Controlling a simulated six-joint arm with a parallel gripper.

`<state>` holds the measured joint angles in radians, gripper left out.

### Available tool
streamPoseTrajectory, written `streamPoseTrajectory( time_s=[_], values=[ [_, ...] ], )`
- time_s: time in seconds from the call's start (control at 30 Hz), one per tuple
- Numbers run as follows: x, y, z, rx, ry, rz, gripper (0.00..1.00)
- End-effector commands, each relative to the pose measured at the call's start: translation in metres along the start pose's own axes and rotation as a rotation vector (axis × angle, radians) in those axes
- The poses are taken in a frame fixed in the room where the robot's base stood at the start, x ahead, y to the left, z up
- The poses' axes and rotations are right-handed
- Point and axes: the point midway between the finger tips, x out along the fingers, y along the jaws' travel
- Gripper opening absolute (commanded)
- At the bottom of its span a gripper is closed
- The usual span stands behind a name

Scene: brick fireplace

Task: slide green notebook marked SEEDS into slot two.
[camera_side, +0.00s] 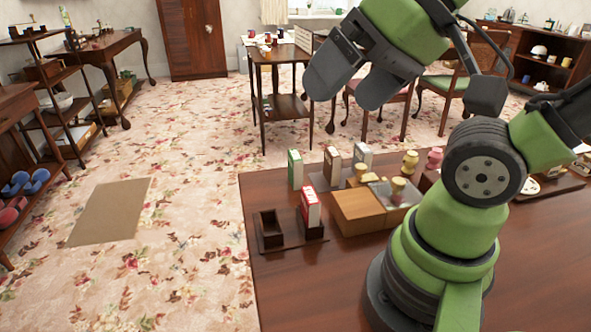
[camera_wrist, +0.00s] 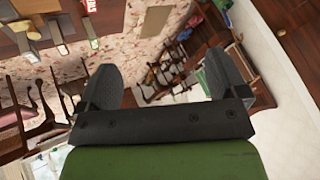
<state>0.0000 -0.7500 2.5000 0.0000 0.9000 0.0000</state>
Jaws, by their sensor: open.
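The green notebook (camera_side: 295,170) stands upright near the far left edge of the brown table in the side view; its lettering is too small to read. A dark slotted holder (camera_side: 272,243) sits in front of it, near the table's left edge. Its left compartment looks empty; a red-and-white book (camera_side: 311,208) stands upright in its right one. Slot numbers cannot be read. My gripper (camera_side: 341,97) is raised high above the table's far side, open and empty. The wrist view also shows its spread fingers (camera_wrist: 160,70) with nothing between them.
A brown book (camera_side: 332,166) and a grey-white book (camera_side: 362,156) stand right of the green notebook. A wooden box (camera_side: 358,213) with yellow pieces and a clear cover is right of the holder. The table's front left (camera_side: 300,290) is clear.

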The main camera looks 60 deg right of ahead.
Motion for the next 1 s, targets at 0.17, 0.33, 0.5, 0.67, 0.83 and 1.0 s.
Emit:
streamPoseTrajectory(
  time_s=[0.17,0.33,0.5,0.67,0.83,1.0],
  values=[
    [0.001,0.0,-0.003,0.021,-0.004,0.007,0.92],
    [0.011,0.003,-0.033,0.225,-0.042,0.08,0.92],
    [0.041,0.019,-0.083,0.597,-0.079,0.213,0.92],
    [0.081,0.052,-0.123,0.957,-0.087,0.35,0.92],
    [0.132,0.103,-0.149,1.336,-0.066,0.507,0.92],
    [0.178,0.158,-0.154,1.663,-0.018,0.653,0.92]
  ],
)
